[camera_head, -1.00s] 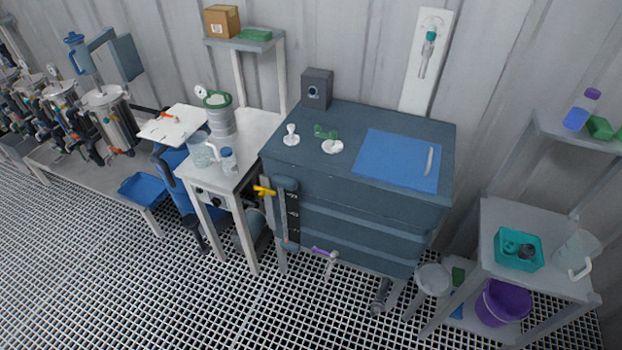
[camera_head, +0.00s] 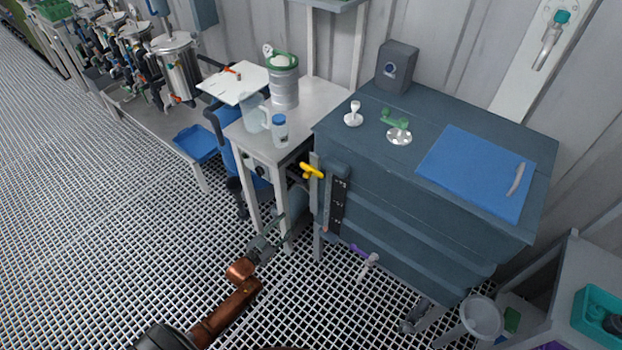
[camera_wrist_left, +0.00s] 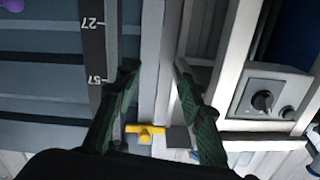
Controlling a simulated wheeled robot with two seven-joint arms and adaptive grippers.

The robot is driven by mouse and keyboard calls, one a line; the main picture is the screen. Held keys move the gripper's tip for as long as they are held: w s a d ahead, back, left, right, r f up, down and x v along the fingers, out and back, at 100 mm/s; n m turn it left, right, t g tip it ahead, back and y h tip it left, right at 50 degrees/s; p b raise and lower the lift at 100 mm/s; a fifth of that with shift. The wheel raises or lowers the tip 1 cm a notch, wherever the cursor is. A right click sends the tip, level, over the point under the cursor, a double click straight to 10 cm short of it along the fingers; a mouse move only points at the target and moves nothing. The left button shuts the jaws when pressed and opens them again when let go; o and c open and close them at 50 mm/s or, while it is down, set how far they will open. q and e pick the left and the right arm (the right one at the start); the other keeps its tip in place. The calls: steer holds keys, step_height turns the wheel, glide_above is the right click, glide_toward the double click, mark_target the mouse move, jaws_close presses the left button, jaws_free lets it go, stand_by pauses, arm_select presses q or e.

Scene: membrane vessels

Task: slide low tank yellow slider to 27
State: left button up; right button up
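The low tank (camera_head: 425,215) is a dark blue-grey chest on legs. Its yellow slider (camera_head: 312,171) sits near the top of the dark scale (camera_head: 337,205) at the tank's left front corner. In the left wrist view the yellow slider (camera_wrist_left: 146,130) shows between the bases of the fingers, past the lower printed number, away from the 27 mark (camera_wrist_left: 92,22). My left gripper (camera_head: 290,222) is below and left of the slider, in front of the small table's leg. In the left wrist view its two green-black fingers (camera_wrist_left: 156,66) are apart with nothing held. My right gripper is not in view.
A white table (camera_head: 300,110) with a jug, a bottle and a grey canister adjoins the tank's left side. A purple-handled valve (camera_head: 368,262) sticks out low on the tank front. The grated floor (camera_head: 120,240) before the tank is open.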

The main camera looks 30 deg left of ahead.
mark_target(306, 177)
arm_select(q)
steer(key=w+r+t+h+b, duration=0.1)
steer(key=w+r, duration=0.2)
steer(key=r, duration=0.3)
steer(key=w+d+r+m+t, duration=0.1)
steer(key=w+r+t, duration=0.1)
steer(key=r, duration=0.4)
steer(key=w+d+r+t+h+b, duration=0.1)
steer(key=w+r, duration=0.3)
steer(key=r, duration=0.2)
steer(key=shift+w+d+r+m+h+b, duration=0.1)
steer(key=shift+w+r+m+h+b, duration=0.2)
steer(key=shift+w+r+m+b, duration=0.1)
steer(key=shift+x, duration=0.8)
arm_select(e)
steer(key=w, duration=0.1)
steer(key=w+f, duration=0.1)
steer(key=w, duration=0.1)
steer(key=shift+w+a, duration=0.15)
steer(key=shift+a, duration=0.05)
arm_select(q)
jaws_close()
